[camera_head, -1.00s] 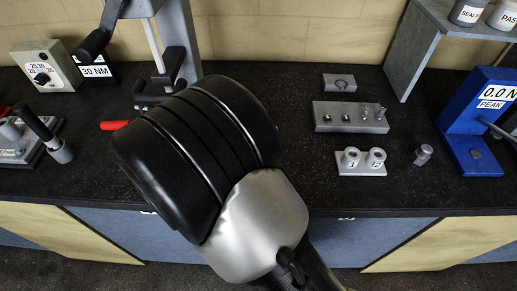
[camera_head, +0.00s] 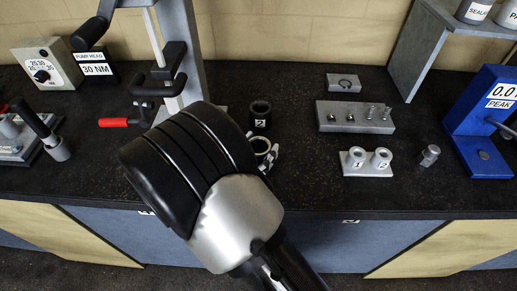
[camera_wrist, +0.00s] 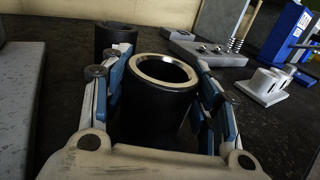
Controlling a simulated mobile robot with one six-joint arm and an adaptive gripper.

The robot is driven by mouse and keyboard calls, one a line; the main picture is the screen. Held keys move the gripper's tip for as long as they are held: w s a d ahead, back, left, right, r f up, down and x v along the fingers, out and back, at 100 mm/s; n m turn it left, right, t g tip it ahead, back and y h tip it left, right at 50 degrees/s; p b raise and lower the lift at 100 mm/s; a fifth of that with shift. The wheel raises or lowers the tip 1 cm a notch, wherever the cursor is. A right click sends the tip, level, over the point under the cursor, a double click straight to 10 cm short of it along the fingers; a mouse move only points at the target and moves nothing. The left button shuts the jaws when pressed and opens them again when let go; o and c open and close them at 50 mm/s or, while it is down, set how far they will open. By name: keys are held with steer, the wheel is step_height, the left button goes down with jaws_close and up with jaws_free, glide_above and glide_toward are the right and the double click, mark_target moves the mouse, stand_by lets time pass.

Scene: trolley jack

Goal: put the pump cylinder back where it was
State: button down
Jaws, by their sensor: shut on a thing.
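The pump cylinder, a black hollow cylinder with a bright metal rim (camera_wrist: 165,72), stands upright between the blue-padded fingers of my gripper (camera_wrist: 163,95) in the wrist view. The fingers are shut on its sides. In the head view the cylinder's rim (camera_head: 260,145) shows just right of my arm, and my gripper (camera_head: 268,160) is partly hidden behind my arm. The cylinder's lower end is hidden, so I cannot tell whether it touches the bench. A second black cylinder marked 2 (camera_head: 260,117) stands just behind it, also in the wrist view (camera_wrist: 115,38).
To the right are a small grey block with a ring (camera_head: 343,83), a parts block (camera_head: 355,117), a two-socket holder (camera_head: 367,161) and a blue gauge stand (camera_head: 478,125). Bare bench lies between.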

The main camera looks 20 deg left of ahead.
steer(key=c, duration=0.6)
jaws_free()
steer(key=shift+f, duration=0.1)
steer(key=shift+r, duration=0.25)
steer(key=p+v, duration=0.2)
steer(key=v, duration=1)
steer(key=shift+p, duration=0.35)
